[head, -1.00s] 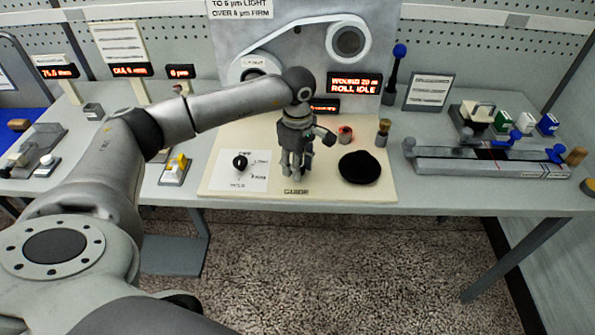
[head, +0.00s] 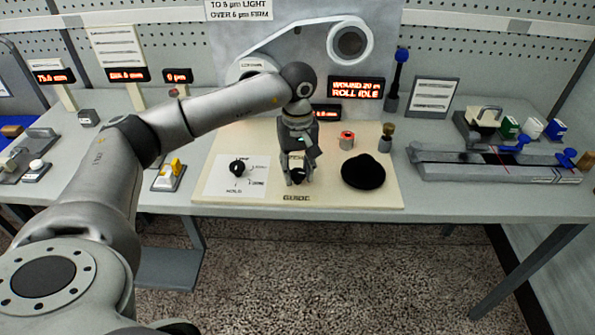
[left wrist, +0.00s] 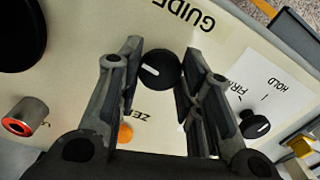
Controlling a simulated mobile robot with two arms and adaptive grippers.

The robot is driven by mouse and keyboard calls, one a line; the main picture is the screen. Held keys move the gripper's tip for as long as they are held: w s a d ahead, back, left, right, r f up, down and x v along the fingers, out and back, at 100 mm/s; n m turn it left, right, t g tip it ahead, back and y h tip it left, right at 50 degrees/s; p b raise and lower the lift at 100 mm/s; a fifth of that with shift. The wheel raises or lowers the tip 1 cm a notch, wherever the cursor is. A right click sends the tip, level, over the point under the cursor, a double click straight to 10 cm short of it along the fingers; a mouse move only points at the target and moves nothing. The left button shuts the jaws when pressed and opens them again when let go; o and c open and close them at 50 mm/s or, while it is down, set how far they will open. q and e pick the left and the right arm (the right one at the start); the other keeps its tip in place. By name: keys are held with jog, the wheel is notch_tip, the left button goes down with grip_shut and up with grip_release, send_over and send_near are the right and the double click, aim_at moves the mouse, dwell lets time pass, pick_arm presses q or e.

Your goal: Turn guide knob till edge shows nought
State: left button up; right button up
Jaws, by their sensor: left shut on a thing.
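The guide knob (left wrist: 160,70) is a small round black knob with a white pointer line. It stands on the cream board above the word GUIDE and shows in the head view (head: 298,176) between the fingertips. My left gripper (head: 296,172) reaches down over it and is shut on it, one finger on each side in the left wrist view (left wrist: 158,72). A small red display (head: 326,112) behind the gripper is partly hidden; I cannot read it surely. My right gripper is not in view.
A black selector knob (head: 237,168) on a white card is left of the gripper. A black disc (head: 363,170), a red-topped cylinder (head: 347,140) and a brush (head: 386,138) are to its right. A grey rail fixture (head: 495,165) lies further right.

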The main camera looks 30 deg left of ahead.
aim_at(297, 172)
pick_arm(q)
jog(key=shift+r, duration=0.1)
dwell(0.5)
jog(key=o, duration=1)
jog(key=shift+o, duration=0.3)
notch_tip(297, 172, up, 12)
